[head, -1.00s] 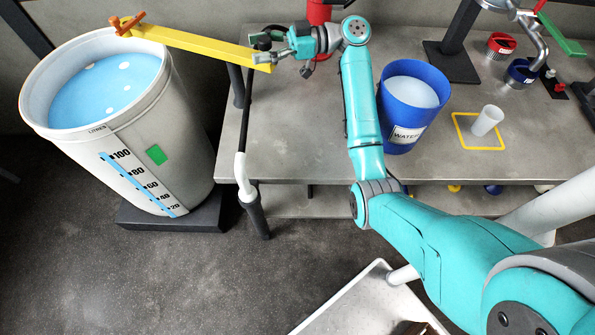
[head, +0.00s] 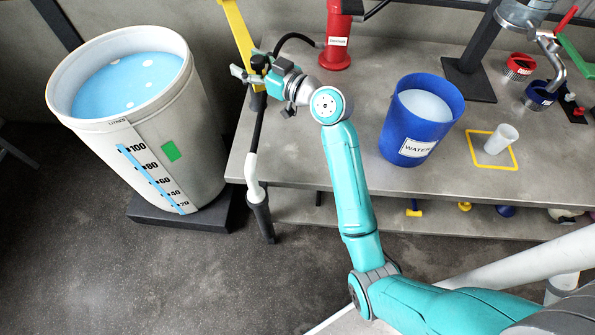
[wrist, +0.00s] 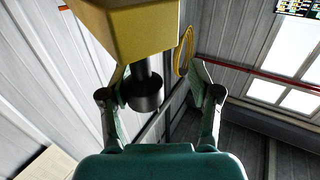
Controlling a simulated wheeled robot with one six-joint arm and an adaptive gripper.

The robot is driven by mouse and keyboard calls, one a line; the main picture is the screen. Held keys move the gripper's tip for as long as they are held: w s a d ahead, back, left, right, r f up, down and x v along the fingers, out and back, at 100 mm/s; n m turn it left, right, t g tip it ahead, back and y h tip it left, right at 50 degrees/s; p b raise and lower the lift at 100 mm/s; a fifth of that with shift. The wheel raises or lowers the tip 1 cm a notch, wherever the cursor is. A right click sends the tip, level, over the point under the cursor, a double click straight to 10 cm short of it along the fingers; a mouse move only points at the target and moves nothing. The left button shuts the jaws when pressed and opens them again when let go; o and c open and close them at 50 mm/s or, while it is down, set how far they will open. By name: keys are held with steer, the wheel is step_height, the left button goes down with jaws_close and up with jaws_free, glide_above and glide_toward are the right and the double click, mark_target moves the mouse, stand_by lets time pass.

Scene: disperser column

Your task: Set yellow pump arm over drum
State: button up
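The yellow pump arm (head: 238,32) points toward the back wall in the head view, right of the drum and not over it. Its far end is cut off by the top edge. The drum (head: 195,125) is a tall pale tub of blue liquid with a litre scale, at left. My gripper (head: 246,74) is at the near end of the pump arm, by a black knob (head: 259,64). In the wrist view, the yellow end (wrist: 125,28) hangs above my fingers.
A grey table (head: 310,150) stands right of the drum. On it are a red cylinder (head: 336,40), a blue water bucket (head: 420,120) and a small white cup (head: 502,139). A hose with a white section (head: 252,170) hangs at the table's left edge.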

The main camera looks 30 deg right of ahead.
steer(key=s+m+t+h, duration=0.1)
steer(key=s+m+h, duration=0.3)
steer(key=s, duration=0.6)
steer(key=s+a+f+m+h, duration=0.1)
steer(key=s+f+h, duration=0.2)
steer(key=s+f, duration=1)
steer(key=shift+s+f+g, duration=0.15)
steer(key=shift+s+g, duration=0.25)
steer(key=shift+s, duration=0.1)
steer(key=w+d+r+n+y, duration=0.3)
steer(key=w+r+n+y, duration=0.15)
steer(key=w+r, duration=0.9)
steer(key=x, duration=1.1)
steer(key=shift+w+r+m+t, duration=0.25)
steer(key=shift+w+m+t, duration=0.05)
steer(key=shift+m, duration=0.15)
